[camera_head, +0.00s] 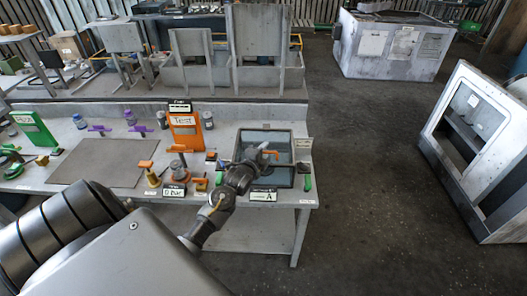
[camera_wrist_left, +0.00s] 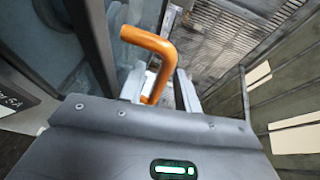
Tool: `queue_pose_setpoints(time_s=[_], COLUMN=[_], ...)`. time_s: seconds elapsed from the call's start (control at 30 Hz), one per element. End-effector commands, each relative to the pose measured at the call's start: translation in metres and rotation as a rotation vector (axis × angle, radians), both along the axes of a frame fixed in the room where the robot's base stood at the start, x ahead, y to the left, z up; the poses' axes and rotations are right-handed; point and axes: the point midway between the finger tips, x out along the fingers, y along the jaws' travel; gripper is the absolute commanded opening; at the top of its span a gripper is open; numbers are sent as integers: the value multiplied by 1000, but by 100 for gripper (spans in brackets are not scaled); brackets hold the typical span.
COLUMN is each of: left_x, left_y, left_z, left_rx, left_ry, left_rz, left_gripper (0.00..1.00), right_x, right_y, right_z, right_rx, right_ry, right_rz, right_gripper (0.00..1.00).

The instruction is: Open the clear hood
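The clear hood (camera_head: 252,137) is a glassy, dark-framed panel over the box at the right end of the bench. It appears lowered. Its orange handle (camera_head: 269,152) shows beside my left gripper (camera_head: 262,150), which reaches over the hood from the left. In the left wrist view the bent orange handle (camera_wrist_left: 152,42) rises between the two grey fingers of my left gripper (camera_wrist_left: 160,88). The fingers stand apart on either side of the handle, with a small gap seen on the right. Glass panes show at the left of that view. My right gripper is not in view.
An orange "Test" sign (camera_head: 184,128) and a flask-like item (camera_head: 179,168) with an orange top stand left of the hood. A card marked A (camera_head: 263,196) is at the bench's front edge. A grey mat (camera_head: 102,162) lies farther left.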

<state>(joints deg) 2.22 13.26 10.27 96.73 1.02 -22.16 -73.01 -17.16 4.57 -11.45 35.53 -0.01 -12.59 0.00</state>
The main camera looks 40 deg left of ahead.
Motion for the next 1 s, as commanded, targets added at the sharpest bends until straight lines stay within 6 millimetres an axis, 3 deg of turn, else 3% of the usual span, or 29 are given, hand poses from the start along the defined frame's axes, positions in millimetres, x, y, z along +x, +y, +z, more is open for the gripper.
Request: queue_pose_setpoints(time_s=[0.2, 0.47, 0.83, 1.0], left_x=[0, 0, 3, 23], left_y=[0, 0, -1, -8], left_z=[-1, -1, 0, 8], left_rx=[0, 0, 0, 1], left_ry=[1, 1, 1, -1], left_rz=[0, 0, -3, -19], left_gripper=[33, 0, 0, 0], right_x=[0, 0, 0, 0], right_y=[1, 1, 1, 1], right_z=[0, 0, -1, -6], right_rx=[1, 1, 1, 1], right_ry=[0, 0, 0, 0], right_rz=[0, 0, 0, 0], right_gripper=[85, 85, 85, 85])
